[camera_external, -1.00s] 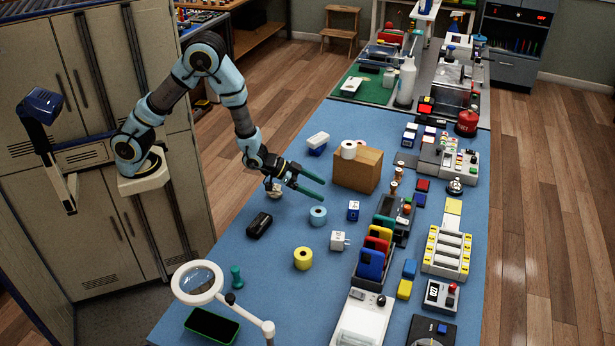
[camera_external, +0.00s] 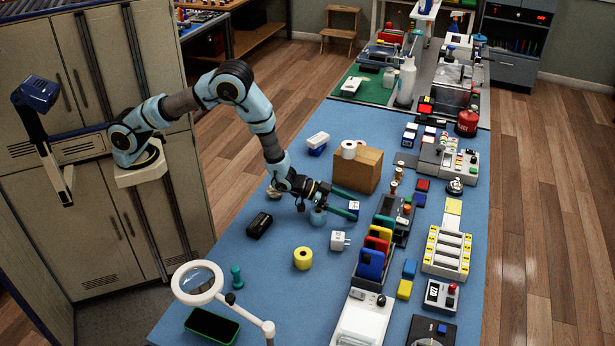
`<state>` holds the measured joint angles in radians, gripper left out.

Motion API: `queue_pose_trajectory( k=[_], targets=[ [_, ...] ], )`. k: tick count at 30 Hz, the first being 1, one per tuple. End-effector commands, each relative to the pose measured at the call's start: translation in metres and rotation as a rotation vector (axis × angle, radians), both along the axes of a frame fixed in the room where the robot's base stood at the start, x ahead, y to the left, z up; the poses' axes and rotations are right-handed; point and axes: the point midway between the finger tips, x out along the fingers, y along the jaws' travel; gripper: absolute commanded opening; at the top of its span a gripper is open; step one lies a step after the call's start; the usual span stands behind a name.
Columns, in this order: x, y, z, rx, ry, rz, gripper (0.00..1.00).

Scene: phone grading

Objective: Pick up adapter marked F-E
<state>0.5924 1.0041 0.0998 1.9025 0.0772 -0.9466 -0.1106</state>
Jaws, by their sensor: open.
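My gripper (camera_external: 363,209) has two green fingers, spread apart, and reaches right over the middle of the blue table. The marks on both are too small to read, so I cannot tell which is F-E.
A cardboard box (camera_external: 357,171) with white rolls on top stands just behind the fingers. A rack of coloured phones (camera_external: 371,262) is to the right.

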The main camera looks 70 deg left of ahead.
Motion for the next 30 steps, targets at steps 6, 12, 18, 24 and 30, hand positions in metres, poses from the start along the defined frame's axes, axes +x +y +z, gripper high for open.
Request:
queue_pose_trajectory(
  k=[6,12,18,24,30],
  targets=[
    [0.015,-0.009,-0.007,0.000,0.000,0.000,0.90],
    [0.015,-0.010,-0.008,0.000,0.000,0.001,0.90],
    [0.015,-0.009,-0.008,0.001,0.001,0.001,0.70],
    [0.015,-0.009,-0.008,0.001,0.001,0.001,0.47],
    [0.015,-0.009,-0.008,0.001,0.001,0.001,0.25]
  ],
)
